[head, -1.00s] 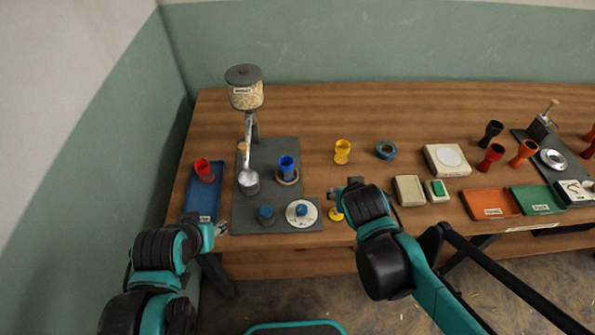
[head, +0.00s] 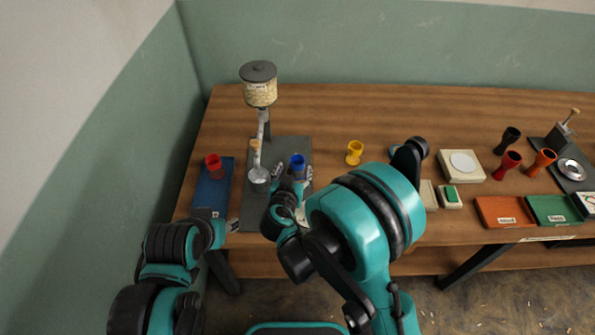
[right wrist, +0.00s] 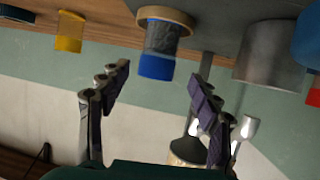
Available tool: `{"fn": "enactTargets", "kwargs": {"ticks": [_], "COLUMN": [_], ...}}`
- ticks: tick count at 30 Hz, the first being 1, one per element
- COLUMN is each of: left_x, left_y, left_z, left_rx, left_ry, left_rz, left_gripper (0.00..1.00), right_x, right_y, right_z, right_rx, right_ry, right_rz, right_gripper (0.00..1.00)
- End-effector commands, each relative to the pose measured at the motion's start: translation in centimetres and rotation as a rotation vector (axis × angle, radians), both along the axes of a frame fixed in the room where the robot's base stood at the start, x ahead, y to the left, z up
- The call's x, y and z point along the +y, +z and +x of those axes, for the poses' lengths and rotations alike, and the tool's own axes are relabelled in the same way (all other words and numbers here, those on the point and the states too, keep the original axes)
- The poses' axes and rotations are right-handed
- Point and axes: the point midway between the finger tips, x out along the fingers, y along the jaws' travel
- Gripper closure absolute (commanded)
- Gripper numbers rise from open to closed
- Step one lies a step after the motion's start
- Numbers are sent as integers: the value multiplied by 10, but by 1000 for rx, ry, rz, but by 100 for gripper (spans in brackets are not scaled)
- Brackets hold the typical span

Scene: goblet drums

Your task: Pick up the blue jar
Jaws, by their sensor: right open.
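The blue jar (head: 298,161) stands on the dark grey board (head: 262,200), its lower part hidden by my right gripper (head: 292,174). In the right wrist view the jar (right wrist: 157,64) shows a blue rim and dark body, with a tan ring (right wrist: 167,14) around its other end. My right gripper (right wrist: 155,88) is open and empty there, with its fingers on either side of the jar's line and a gap to the jar. My left gripper (head: 232,224) is near the front edge of the blue tray; its fingers are too small to read.
A red cup (head: 213,161) stands on the blue tray (head: 211,196) at left. A grain dispenser (head: 260,85) and metal cup (head: 258,178) are close by the jar. A yellow cup (head: 355,149) stands to the right. The table behind the jar is clear.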

Motion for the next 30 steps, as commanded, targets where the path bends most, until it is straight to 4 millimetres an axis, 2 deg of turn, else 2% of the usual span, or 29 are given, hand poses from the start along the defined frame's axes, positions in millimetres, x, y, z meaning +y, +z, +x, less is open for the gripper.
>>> {"fn": "enactTargets", "kwargs": {"ticks": [12,18,19,20,25,30], "left_x": [0,0,0,0,0,0], "left_y": [-23,-22,-22,-22,-22,-22], "left_z": [0,0,0,0,0,0], "left_rx": [0,0,0,0,0,0], "left_ry": [0,0,0,0,0,0], "left_rz": [0,0,0,0,0,0], "left_gripper": [59,59,59,59,59,59], "right_x": [-12,-11,-12,-12,-12,-12], "right_y": [-24,-23,-23,-23,-23,-23], "right_z": [46,47,47,47,47,47], "right_rx": [2,2,2,2,2,2], "right_ry": [-2,0,0,0,-1,-1], "right_rz": [0,-1,-1,-1,0,0], "right_gripper": [37,37,39,47,92,93]}}
